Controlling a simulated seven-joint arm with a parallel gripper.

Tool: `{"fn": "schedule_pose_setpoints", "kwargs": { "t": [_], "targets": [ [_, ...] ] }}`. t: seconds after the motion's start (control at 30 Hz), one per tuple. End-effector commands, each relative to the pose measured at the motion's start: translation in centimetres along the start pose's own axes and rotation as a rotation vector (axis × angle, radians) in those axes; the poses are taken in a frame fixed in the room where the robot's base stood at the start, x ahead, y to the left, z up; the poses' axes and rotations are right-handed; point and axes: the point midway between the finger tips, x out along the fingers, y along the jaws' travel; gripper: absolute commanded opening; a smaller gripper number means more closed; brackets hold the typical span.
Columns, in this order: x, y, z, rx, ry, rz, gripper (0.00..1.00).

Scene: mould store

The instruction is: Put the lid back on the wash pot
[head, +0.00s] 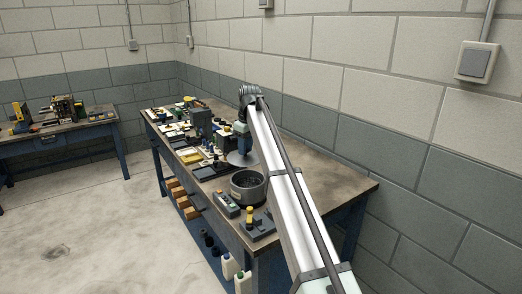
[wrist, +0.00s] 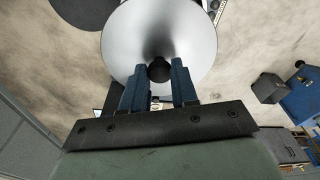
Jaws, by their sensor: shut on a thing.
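The lid (head: 243,160) is a silver disc with a dark knob. In the wrist view the lid (wrist: 150,30) fills the upper middle, and its knob (wrist: 159,71) is between my two blue fingers. My gripper (head: 241,146) is shut on the knob; it also shows in the wrist view (wrist: 159,80). The lid appears to be held above the bench, just beyond the wash pot in the head view. The wash pot (head: 248,196) is a dark round pot with an open top, standing on the bench. My arm passes close to its right side in the picture.
The workbench (head: 335,184) is crowded on its left and far parts with small tools and boxes. A grey device with a yellow knob (head: 249,217) stands in front of the pot. The right of the bench is bare. A dark round shape (wrist: 85,10) shows at upper left in the wrist view.

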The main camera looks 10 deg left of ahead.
Motion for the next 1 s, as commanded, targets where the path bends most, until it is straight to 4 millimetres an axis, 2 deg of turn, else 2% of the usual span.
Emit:
{"fn": "schedule_pose_setpoints", "kwargs": {
  "t": [0.03, 0.13, 0.57, 1.0],
  "targets": [
    [-0.2, -0.8, 1.2, 0.023, 0.0, 0.004, 0.0],
    [0.0, -1.4, 2.1, 0.076, -0.001, 0.01, 0.0],
    [0.7, -1.3, 2.1, 0.137, 0.0, 0.017, 0.0],
    [3.9, -1.3, 2.5, 0.136, 0.0, 0.017, 0.0]
  ]
}}
